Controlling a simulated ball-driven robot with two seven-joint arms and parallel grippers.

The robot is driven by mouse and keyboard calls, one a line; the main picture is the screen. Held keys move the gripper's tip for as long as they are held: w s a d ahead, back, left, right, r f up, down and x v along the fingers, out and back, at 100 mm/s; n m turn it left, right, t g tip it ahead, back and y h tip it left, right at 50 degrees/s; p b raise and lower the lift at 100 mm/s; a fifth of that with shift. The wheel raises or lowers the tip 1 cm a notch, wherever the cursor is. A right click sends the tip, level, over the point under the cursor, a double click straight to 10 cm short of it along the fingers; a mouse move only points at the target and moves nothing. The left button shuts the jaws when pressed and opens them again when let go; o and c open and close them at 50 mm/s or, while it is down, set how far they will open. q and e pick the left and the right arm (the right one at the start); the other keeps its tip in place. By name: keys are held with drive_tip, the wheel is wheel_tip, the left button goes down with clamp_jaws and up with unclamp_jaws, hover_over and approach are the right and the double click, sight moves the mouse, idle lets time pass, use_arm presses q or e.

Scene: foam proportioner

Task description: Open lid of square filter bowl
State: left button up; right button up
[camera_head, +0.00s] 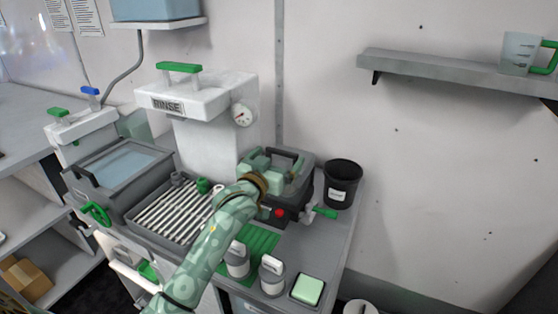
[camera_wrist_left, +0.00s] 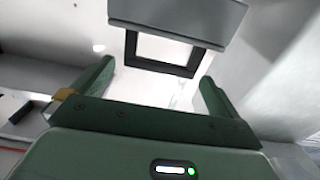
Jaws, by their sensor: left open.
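A dark grey square bowl (camera_head: 308,186) stands at the back right of the counter, and I take it for the square filter bowl. My left arm reaches across the counter to it. My left gripper (camera_head: 274,163) is over its top and hides much of the lid. In the left wrist view my left gripper (camera_wrist_left: 154,82) is open, with its two green fingers spread. A grey part with a dark square loop (camera_wrist_left: 165,65) shows just beyond and between the fingers. No grip on it is seen; I cannot tell whether they touch. My right gripper is not in view.
A black bucket (camera_head: 342,183) stands close to the right of the bowl. A white rinse unit (camera_head: 205,100) with a gauge stands behind left. White bottles (camera_head: 272,276) and a green-topped block (camera_head: 308,289) are at the counter's front. A shelf (camera_head: 450,70) is on the wall.

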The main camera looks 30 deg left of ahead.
use_arm(q)
drive_tip(key=shift+w, duration=0.65)
